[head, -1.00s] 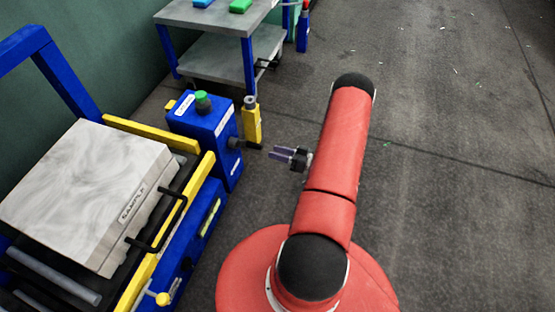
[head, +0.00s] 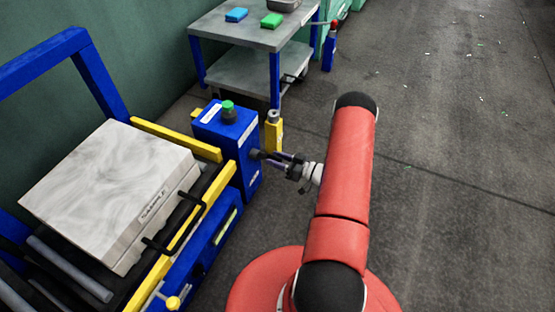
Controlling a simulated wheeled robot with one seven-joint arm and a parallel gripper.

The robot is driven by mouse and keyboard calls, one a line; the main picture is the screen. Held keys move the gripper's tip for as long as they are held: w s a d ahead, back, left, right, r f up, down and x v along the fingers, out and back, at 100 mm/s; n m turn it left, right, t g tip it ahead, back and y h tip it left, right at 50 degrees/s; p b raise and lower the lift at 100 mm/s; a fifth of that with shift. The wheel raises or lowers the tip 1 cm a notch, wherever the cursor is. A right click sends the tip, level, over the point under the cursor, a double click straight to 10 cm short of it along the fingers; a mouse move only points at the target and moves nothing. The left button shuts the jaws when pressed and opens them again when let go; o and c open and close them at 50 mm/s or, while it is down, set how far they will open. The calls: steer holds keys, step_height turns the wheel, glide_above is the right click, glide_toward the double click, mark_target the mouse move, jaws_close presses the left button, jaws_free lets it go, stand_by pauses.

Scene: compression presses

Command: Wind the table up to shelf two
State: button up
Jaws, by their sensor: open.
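The table in view is a blue-framed lift table with a yellow rail (head: 180,240) and rollers, at the left. A pale block with a dark handle, labelled "SAMPLE" (head: 110,185), lies on it. A blue box (head: 225,138) with a green knob (head: 228,110) stands at its far right corner. A short dark crank handle (head: 262,154) sticks out of the box's right side. My gripper (head: 280,160) is open, with its fingers at the crank handle, seemingly either side of it. Whether they touch it I cannot tell. No shelf marked two is readable.
A yellow post with a grey top (head: 273,132) stands just behind the crank. A grey two-level cart (head: 248,65) with blue and green blocks is at the back. A blue post with a red top (head: 330,48) stands beside it.

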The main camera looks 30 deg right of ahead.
steer(key=shift+c, duration=0.2)
jaws_close()
steer(key=shift+s+a+f+m, duration=0.2)
steer(key=shift+s+m, duration=0.05)
steer(key=shift+m, duration=0.05)
